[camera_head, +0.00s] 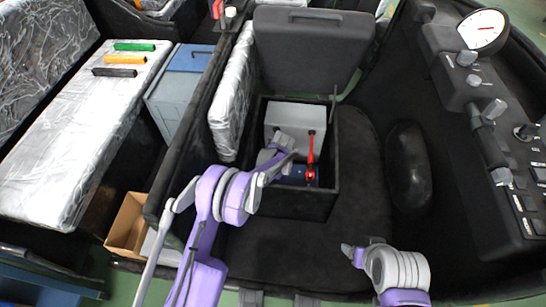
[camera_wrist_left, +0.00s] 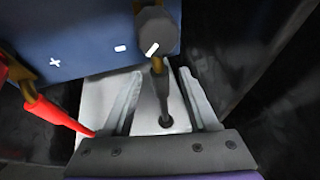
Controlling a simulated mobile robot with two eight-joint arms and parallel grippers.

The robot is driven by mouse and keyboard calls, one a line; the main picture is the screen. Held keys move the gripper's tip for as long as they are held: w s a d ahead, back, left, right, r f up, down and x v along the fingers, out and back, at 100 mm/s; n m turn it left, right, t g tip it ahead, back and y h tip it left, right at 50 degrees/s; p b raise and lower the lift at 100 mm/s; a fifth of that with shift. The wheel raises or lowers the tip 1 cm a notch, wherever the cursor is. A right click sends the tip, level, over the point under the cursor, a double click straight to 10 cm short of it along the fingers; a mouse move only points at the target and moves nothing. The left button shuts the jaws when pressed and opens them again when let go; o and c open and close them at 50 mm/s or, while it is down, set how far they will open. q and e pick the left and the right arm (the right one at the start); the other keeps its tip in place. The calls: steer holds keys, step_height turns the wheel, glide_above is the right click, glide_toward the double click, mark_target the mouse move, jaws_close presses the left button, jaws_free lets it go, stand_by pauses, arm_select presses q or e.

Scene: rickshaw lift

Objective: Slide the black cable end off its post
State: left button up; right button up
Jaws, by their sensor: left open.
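In the left wrist view the black cable end (camera_wrist_left: 157,32) sits at the edge of the blue battery (camera_wrist_left: 85,35), beside the minus mark. Its black cable (camera_wrist_left: 160,85) runs down between the two fingers of my left gripper (camera_wrist_left: 160,92), which is open around it. Whether either finger touches the cable is unclear. The post is hidden under the cable end. In the head view my left gripper (camera_head: 280,155) reaches into the black box and hides the black cable end. My right gripper (camera_head: 358,250) is over the dark floor, apart from the box; its jaw opening is unclear.
The red cable (camera_head: 310,155) stands on the battery's other side and shows at left in the wrist view (camera_wrist_left: 48,110). The box's dark walls (camera_head: 332,165) surround my left gripper closely. A raised black lid (camera_head: 310,45) stands behind.

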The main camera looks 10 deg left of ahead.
arm_select(q)
jaws_close()
stand_by(1.3)
